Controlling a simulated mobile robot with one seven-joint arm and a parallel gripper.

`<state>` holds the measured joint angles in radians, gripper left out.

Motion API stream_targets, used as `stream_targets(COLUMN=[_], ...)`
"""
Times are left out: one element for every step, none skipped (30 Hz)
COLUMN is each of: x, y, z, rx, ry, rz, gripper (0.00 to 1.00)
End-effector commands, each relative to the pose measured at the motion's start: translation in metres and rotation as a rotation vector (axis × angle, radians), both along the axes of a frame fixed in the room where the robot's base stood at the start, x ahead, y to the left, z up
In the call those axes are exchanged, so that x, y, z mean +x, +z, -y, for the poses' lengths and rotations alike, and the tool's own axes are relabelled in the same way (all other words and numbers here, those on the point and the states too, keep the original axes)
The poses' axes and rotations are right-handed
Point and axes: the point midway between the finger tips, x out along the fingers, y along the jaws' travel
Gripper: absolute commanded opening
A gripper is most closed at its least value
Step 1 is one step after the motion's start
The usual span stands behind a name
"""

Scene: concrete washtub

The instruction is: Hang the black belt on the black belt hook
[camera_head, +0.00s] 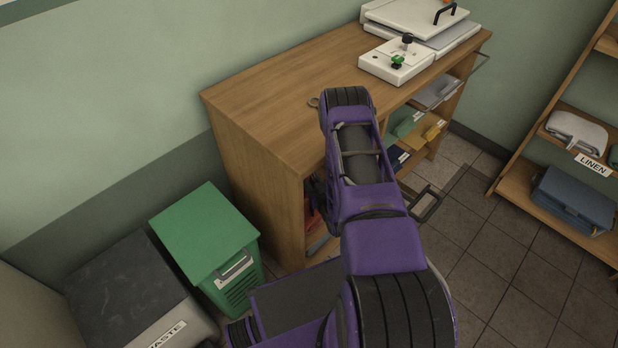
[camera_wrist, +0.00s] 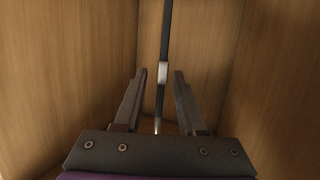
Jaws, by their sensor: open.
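In the wrist view, my gripper (camera_wrist: 161,88) is open inside a wood-walled space. A narrow black strip (camera_wrist: 165,35) with a pale band partway along it runs from the top of the picture down between the two fingers. It appears to be the black belt seen edge-on, but I cannot be sure. The fingers stand apart on either side of it. In the head view, my arm reaches to the front of the wooden bench (camera_head: 262,95), and my gripper is mostly hidden behind it. I cannot make out the black belt hook in either view.
A green bin (camera_head: 205,232) and a dark waste bin (camera_head: 130,290) stand left of the bench. A press (camera_head: 415,25) and a white device (camera_head: 395,62) sit on its top. A linen shelf (camera_head: 520,190) stands at the right. Tiled floor (camera_head: 500,255) between is clear.

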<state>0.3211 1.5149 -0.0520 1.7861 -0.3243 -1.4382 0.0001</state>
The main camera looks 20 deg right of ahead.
Motion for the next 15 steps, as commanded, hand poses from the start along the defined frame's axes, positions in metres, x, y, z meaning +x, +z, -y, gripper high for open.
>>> stream_targets(x=[-0.01, -0.016, -0.024, -0.031, -0.038, -0.046, -0.052, -0.058, -0.066, -0.071, -0.076, -0.082, -0.086, -0.09, -0.093], y=[0.005, 0.006, 0.009, 0.011, 0.013, 0.016, 0.018, 0.02, 0.022, 0.023, 0.025, 0.027, 0.028, 0.029, 0.03], z=[0.001, 0.0, 0.0, 0.0, 0.0, 0.0, 0.0, 0.0, 0.0, 0.0, 0.0, 0.0, 0.0, 0.0, 0.0], rx=[0.0, 0.0, 0.001, 0.001, 0.002, 0.002, 0.001, 0.001, 0.0, 0.001, 0.001, 0.001, 0.001, 0.001, 0.001], ry=[-0.002, -0.002, -0.001, -0.001, -0.002, -0.002, -0.002, -0.002, -0.002, -0.001, -0.001, -0.001, -0.001, -0.001, -0.001], rz=[-0.003, -0.004, -0.004, -0.004, -0.004, -0.004, -0.004, -0.003, -0.004, -0.003, -0.003, -0.002, -0.003, -0.001, -0.001], gripper=[0.4, 0.4, 0.4, 0.4, 0.4, 0.4, 0.4, 0.4, 0.4, 0.4, 0.4, 0.4, 0.4, 0.4, 0.4])
